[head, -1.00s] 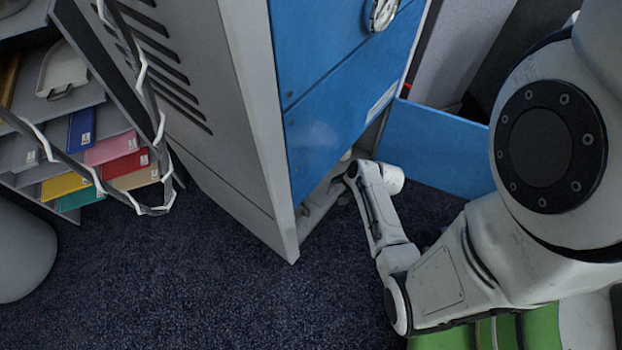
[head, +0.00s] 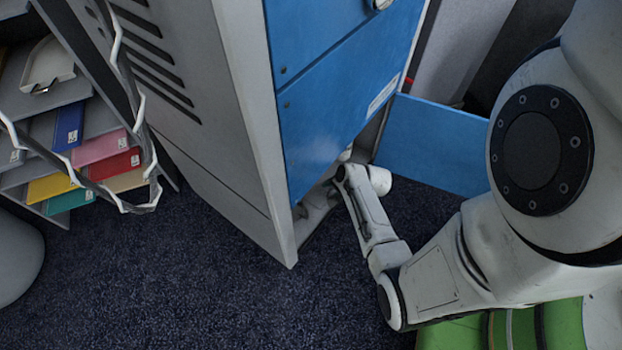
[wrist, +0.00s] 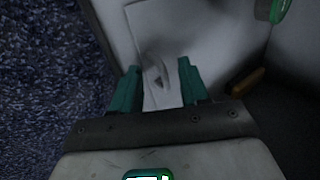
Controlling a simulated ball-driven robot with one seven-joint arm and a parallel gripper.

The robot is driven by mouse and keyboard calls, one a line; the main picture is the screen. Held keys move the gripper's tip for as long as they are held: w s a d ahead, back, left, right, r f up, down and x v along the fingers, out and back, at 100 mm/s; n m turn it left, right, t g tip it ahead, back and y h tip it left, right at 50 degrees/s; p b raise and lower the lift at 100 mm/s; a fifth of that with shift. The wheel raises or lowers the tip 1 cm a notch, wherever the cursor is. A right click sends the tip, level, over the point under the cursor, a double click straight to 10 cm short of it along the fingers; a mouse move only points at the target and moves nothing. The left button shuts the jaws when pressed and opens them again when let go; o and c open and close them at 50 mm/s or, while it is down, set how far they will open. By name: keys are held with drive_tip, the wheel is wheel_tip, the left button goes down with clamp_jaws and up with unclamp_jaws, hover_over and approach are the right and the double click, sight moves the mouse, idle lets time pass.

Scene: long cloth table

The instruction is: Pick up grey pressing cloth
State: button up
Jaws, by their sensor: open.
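A pale grey cloth (wrist: 150,28) lies flat on a light surface in the wrist view, with a small crease and dark spot near its lower end. My gripper (wrist: 158,78) has its two teal fingers apart, one on each side of the cloth's near end. I cannot tell whether the fingers touch it. In the head view, my arm reaches low into the blue-fronted cabinet (head: 330,120); the gripper and cloth are hidden there behind the cabinet's front.
An open blue door (head: 432,145) stands right of my wrist. A small brown object (wrist: 247,82) lies right of the gripper in the wrist view. A shelf with coloured folders (head: 100,155) is at left. Dark carpet (head: 190,290) is clear in front.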

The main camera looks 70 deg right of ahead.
clamp_jaws()
idle(0.5)
